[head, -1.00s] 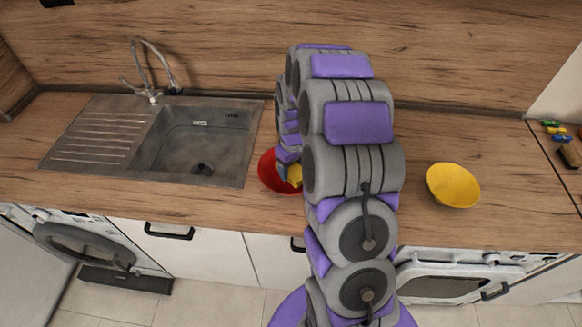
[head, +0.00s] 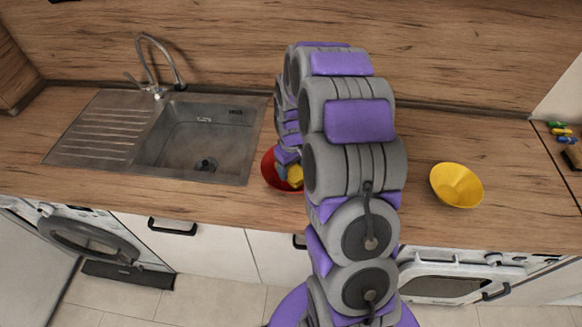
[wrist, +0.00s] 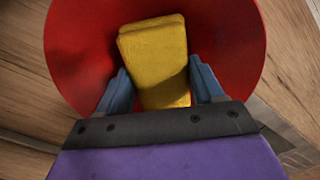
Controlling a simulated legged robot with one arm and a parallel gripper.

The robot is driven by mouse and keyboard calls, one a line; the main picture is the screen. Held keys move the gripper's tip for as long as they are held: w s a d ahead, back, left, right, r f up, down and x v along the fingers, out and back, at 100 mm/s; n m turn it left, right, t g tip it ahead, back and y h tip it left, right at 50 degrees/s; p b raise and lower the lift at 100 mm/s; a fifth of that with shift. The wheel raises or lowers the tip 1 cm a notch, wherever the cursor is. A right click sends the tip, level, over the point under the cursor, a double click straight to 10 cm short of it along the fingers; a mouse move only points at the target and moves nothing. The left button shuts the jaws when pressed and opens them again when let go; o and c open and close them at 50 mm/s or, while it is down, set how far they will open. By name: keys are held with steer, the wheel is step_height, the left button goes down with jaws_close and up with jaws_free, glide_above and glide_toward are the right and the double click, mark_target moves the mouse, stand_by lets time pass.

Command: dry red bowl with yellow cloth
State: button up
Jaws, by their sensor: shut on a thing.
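The red bowl (head: 269,170) stands on the counter just right of the sink, partly hidden behind my arm in the head view. In the wrist view the red bowl (wrist: 85,50) fills most of the upper picture, with its inside facing the camera. The yellow cloth (wrist: 155,58) is a folded block between my fingers, over the bowl's inside; its end also shows in the head view (head: 295,177). My gripper (wrist: 158,90) is shut on the cloth, one blue finger on each side. I cannot tell whether the cloth touches the bowl.
A yellow bowl (head: 456,185) stands on the counter to the right of my arm. The metal sink (head: 198,137) with its tap (head: 157,65) is at the left. Small coloured items (head: 561,130) lie at the far right. Counter between arm and yellow bowl is clear.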

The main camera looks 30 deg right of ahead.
steer(key=shift+w+d, duration=0.15)
steer(key=shift+d, duration=0.6)
steer(key=shift+a, duration=0.15)
steer(key=shift+s+a, duration=0.2)
steer(key=shift+a, duration=0.65)
steer(key=shift+d, duration=0.15)
steer(key=shift+w+d+p, duration=0.2)
steer(key=shift+d+p, duration=0.2)
steer(key=shift+d, duration=0.45)
steer(key=shift+a+f, duration=0.1)
steer(key=shift+a, duration=0.1)
